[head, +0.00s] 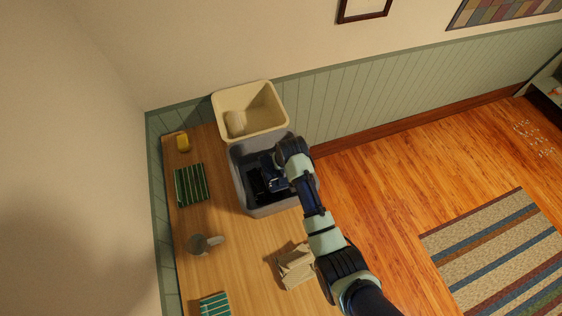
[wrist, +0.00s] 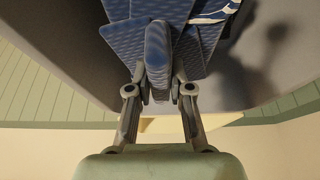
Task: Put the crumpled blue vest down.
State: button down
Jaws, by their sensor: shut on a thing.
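The crumpled blue vest (wrist: 158,45) shows in the wrist view as folded, textured blue cloth. My gripper (wrist: 158,88) is shut on a fold of it, with one finger on each side. In the head view my gripper (head: 279,172) is down inside the grey bin (head: 242,178), and the vest is mostly hidden beneath it and the arm. A dark blue patch (head: 277,184) shows there. Whether the vest touches the bin floor I cannot tell. A blue and white striped cloth (wrist: 214,12) lies against the vest in the wrist view.
A cream bin (head: 272,119) holding a pale item (head: 236,123) stands directly behind the grey bin.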

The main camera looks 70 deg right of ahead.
jog(key=shift+f, duration=0.25)
jog(key=c, duration=1.1)
grip_release()
jog(key=shift+o, duration=0.2)
jog(key=shift+r, duration=0.1)
jog(key=p+v, duration=0.1)
jog(key=v, duration=1.2)
jog(key=shift+w+d, duration=0.15)
jog(key=shift+d, duration=0.05)
jog(key=shift+r, duration=0.1)
